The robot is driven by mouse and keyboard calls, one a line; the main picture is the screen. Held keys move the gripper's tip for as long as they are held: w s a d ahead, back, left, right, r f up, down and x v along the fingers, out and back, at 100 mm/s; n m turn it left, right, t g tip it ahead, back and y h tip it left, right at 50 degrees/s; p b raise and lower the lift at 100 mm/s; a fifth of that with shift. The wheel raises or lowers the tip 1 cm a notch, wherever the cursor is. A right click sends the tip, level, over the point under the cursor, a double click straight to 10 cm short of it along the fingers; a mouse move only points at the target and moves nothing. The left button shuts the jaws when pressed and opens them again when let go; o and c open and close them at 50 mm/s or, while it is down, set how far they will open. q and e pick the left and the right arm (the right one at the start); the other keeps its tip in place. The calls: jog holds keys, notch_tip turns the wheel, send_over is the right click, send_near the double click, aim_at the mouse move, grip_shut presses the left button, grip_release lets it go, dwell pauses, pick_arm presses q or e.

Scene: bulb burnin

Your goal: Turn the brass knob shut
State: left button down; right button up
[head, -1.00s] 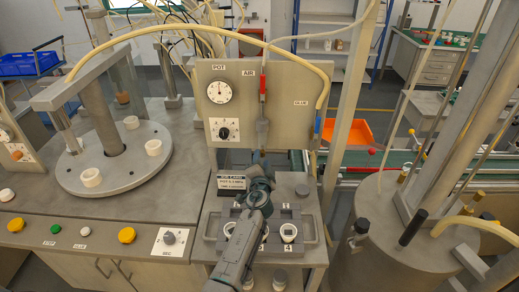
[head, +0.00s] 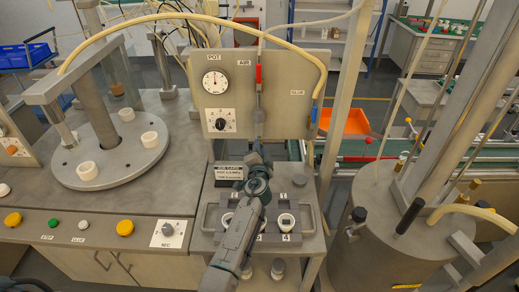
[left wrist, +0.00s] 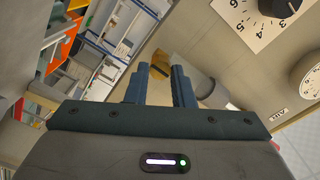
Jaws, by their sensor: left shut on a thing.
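My left gripper (head: 257,150) is at the foot of the upright panel, just below the grey fitting (head: 259,117) under the red-handled air valve (head: 258,74). In the left wrist view its two dark blue fingers (left wrist: 162,83) stand close together with a narrow gap. A small yellowish brass patch (left wrist: 160,58) shows just past the fingertips and looks like the brass knob. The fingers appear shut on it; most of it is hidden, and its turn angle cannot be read. My right gripper is not in view.
The panel (head: 290,118) carries a round gauge (head: 215,82) and a black dial (head: 220,125). A holder tray (head: 306,238) with white-topped pieces lies below my left arm. A metal drum (head: 385,250) stands to the right, a round turntable (head: 70,165) to the left.

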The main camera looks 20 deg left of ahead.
pick_arm(q)
jog(key=m+p, duration=0.1)
jog(key=m, duration=1.6)
jog(key=shift+w+a+r, duration=0.1)
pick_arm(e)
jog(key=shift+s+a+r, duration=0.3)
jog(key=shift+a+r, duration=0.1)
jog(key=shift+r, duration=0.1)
pick_arm(q)
jog(key=shift+m, duration=0.4)
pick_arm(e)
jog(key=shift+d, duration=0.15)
pick_arm(q)
jog(key=c, duration=1.3)
grip_release()
jog(key=shift+c, duration=0.2)
jog(key=shift+o, duration=0.4)
jog(key=shift+f, duration=0.2)
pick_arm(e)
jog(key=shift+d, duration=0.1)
